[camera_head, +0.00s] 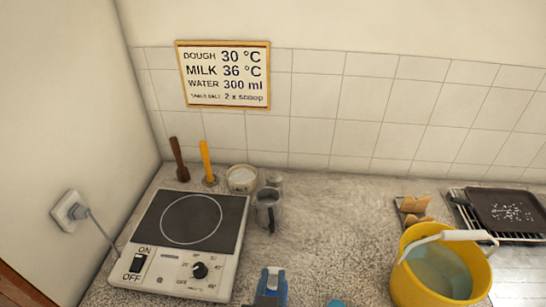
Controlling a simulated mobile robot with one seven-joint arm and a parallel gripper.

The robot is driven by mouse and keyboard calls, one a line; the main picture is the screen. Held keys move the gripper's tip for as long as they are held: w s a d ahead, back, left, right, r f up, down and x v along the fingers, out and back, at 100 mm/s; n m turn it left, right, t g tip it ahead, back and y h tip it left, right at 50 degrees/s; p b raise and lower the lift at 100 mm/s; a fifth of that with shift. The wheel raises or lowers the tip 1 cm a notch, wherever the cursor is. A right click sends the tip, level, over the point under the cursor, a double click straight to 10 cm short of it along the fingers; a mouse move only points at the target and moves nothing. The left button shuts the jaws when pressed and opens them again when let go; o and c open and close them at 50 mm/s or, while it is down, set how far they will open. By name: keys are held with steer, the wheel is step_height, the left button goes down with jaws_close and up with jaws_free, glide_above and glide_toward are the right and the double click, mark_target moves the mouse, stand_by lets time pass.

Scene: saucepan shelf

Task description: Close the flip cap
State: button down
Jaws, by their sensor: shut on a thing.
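A small blue and dark grey object (270,287) stands at the bottom edge of the head view, just right of the hob. Its lower part is cut off, and I cannot tell whether it is the thing with the flip cap, or whether a cap is open. A rounded light-blue thing (336,303) barely shows at the bottom edge, to its right. No flip cap can be made out clearly. I cannot make out my gripper in this view.
A white hob (184,285) with a dark plate is at left. A metal mug (267,212), a white tub (242,179) and a yellow-handled tool (207,162) stand behind. A yellow bucket (405,285) and a dark tray (510,211) are at right. The middle counter is clear.

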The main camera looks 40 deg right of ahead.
steer(key=f+t+h+b, duration=0.1)
steer(key=b, duration=0.7)
steer(key=a+f+t+h+b, duration=0.1)
steer(key=f+t+h+b, duration=0.1)
steer(key=b, duration=0.7)
steer(key=s+f+t+h+b, duration=0.1)
steer(key=t+h+b, duration=0.1)
steer(key=b, duration=0.6)
steer(key=shift+a+f, duration=0.25)
steer(key=shift+f, duration=0.05)
steer(key=shift+s+h+b, duration=0.1)
steer(key=shift+h+b, duration=0.4)
steer(key=shift+b, duration=0.65)
steer(key=c, duration=0.7)
jaws_free()
steer(key=shift+r, duration=0.1)
steer(key=shift+s+a, duration=0.1)
